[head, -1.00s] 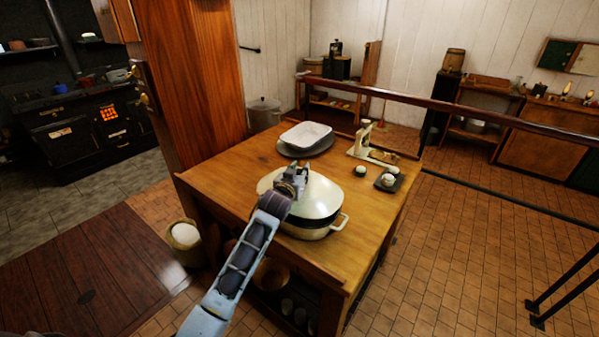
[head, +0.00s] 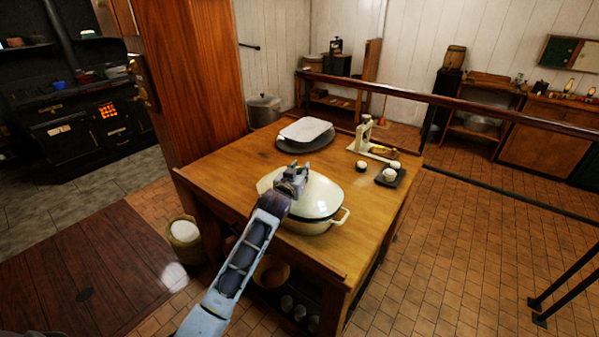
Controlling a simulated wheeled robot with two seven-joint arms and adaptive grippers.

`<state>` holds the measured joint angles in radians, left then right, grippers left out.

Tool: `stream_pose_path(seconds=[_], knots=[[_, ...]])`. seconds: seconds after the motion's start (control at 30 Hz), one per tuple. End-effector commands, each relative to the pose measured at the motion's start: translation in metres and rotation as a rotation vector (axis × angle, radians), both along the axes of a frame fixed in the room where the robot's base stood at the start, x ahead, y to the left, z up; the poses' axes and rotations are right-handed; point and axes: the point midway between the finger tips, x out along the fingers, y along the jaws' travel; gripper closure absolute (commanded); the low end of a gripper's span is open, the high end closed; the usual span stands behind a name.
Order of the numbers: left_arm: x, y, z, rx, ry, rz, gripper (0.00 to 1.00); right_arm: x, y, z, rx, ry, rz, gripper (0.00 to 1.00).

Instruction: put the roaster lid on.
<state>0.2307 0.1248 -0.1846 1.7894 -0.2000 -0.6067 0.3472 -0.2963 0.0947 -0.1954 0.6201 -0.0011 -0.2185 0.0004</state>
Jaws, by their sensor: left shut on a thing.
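The cream roaster lid (head: 320,196) is over the cream roaster (head: 308,228) on the wooden table. A thin dark line runs between lid and roaster, and the lid looks level and down on the rim or nearly so. The roaster's right handle (head: 344,216) sticks out to the side. My left gripper (head: 292,178) is at the top of the lid, shut on it; the gripper hides the lid's grip and my arm hides the roaster's left front. My right gripper is not in view.
A white dish (head: 306,130) on a dark platter (head: 325,144) stands at the table's back. A cream scale (head: 374,149) and a small dark tray (head: 399,180) with white things are at the right. Bare wood (head: 236,172) lies left. A wooden post (head: 190,85) rises behind.

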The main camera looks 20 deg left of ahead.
Motion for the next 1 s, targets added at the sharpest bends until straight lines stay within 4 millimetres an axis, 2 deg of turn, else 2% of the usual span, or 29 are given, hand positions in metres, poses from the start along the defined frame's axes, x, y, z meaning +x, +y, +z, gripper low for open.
stream_pose_path(seconds=[0.3, 0.53, 1.0], knots=[[0.0, 0.0, 0.003, 0.0, -0.003, 0.0, 1.0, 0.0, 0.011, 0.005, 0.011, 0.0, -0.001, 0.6], [0.0, 0.0, 0.002, 0.0, -0.004, 0.0, 1.0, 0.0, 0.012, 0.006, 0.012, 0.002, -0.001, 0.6], [0.0, 0.0, 0.0, 0.0, -0.003, 0.0, 1.0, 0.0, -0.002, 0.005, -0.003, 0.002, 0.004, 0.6]])
